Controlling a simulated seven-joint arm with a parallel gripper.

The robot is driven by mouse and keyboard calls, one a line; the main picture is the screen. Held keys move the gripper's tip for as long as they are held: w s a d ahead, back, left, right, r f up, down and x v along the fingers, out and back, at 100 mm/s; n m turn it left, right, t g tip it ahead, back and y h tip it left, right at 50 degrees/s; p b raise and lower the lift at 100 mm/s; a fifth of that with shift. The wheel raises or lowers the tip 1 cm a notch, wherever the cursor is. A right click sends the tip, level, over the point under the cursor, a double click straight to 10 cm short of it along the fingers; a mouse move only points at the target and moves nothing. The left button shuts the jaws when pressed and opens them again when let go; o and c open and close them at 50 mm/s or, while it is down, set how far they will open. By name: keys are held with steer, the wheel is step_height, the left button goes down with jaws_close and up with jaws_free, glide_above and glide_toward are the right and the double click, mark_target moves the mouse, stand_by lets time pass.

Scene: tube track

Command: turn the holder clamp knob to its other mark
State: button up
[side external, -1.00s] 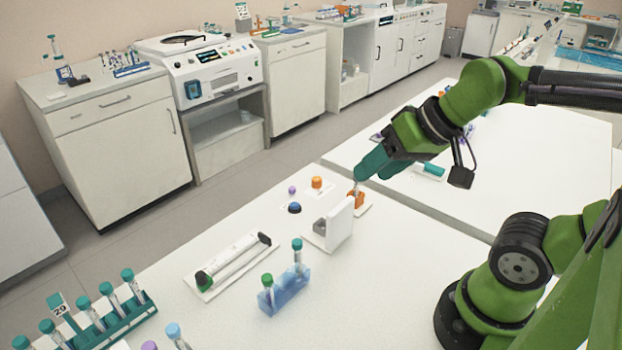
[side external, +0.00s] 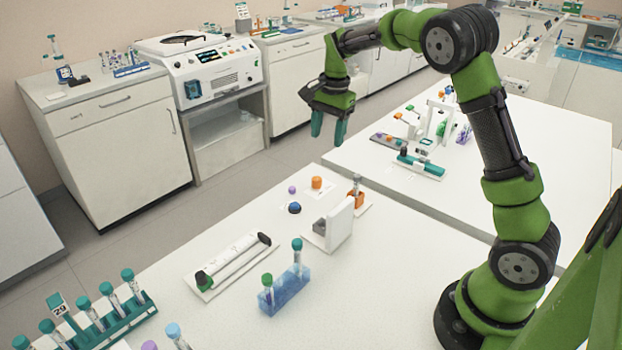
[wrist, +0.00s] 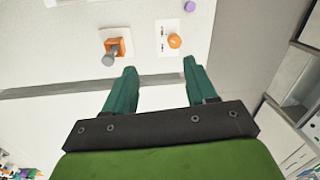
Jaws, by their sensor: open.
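A round orange knob (side external: 316,183) sits on a small white plate on the near bench. The wrist view shows the knob (wrist: 174,41) with dark marks on its plate (wrist: 163,50). Beside it an orange holder (side external: 357,201) stands on its own white base with a tube (side external: 357,182) upright in it. The holder also shows in the wrist view (wrist: 122,45). My gripper (side external: 328,141) is open and empty, raised above the bench's far edge with its teal fingers pointing down. In the wrist view its fingertips (wrist: 160,66) are apart from the knob and the holder.
A white upright block (side external: 340,222) stands close in front of the holder. A blue button (side external: 294,208), a tray with a tube (side external: 235,262) and a blue tube rack (side external: 285,292) are nearby. A second bench (side external: 480,190) with equipment lies beyond a gap.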

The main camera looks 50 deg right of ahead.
mark_target(317, 178)
steer(key=w+d+m, duration=0.2)
steer(key=w+m, duration=0.2)
steer(key=m, duration=0.3)
steer(key=shift+g, duration=0.4)
steer(key=f, duration=1.6)
steer(key=shift+w+a+f, duration=0.15)
steer(key=shift+w+f, duration=0.05)
jaws_close()
